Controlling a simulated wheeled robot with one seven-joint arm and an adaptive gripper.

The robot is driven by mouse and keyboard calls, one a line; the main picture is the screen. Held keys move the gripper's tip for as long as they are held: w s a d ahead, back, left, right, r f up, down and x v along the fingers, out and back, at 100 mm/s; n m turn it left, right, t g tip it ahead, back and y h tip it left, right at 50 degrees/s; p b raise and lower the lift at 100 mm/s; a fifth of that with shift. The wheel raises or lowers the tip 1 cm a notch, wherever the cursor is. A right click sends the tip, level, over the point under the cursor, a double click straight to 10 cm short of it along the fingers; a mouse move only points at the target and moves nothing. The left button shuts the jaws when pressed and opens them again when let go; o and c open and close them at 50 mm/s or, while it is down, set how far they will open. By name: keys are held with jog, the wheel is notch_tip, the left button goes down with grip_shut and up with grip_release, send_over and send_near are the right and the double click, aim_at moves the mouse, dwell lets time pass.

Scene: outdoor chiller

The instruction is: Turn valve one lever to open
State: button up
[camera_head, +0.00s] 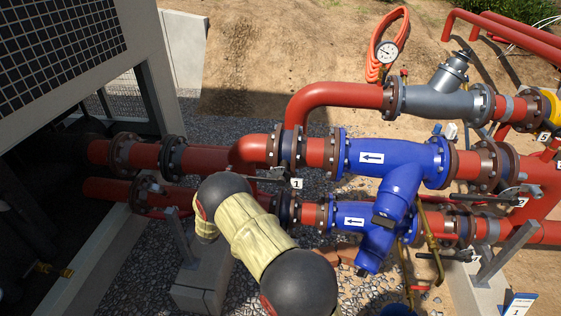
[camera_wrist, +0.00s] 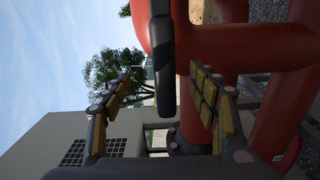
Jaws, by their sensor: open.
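Valve one sits in the upper red pipe line, marked by a white tag "1" (camera_head: 297,183) in the head view. A thin dark lever (camera_head: 268,180) shows just left of the tag, partly hidden by my arm. In the wrist view a black lever bar (camera_wrist: 163,60) comes down from the top edge into the space between my fingers. My gripper (camera_wrist: 162,103) is open, with one padded finger on each side of the bar. No clear contact shows. My gripper is hidden behind my arm in the head view.
Red pipes (camera_wrist: 285,100) run close beside the right finger. Blue strainer bodies (camera_head: 390,158) with white arrows lie right of the valve. Another black lever (camera_head: 480,198) is farther right. A concrete support (camera_head: 200,285) stands below my arm. A pressure gauge (camera_head: 387,52) rises behind.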

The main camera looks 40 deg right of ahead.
jog(key=p+v, duration=0.2)
jog(key=v, duration=0.5)
dwell(0.5)
jog(key=v, duration=1.2)
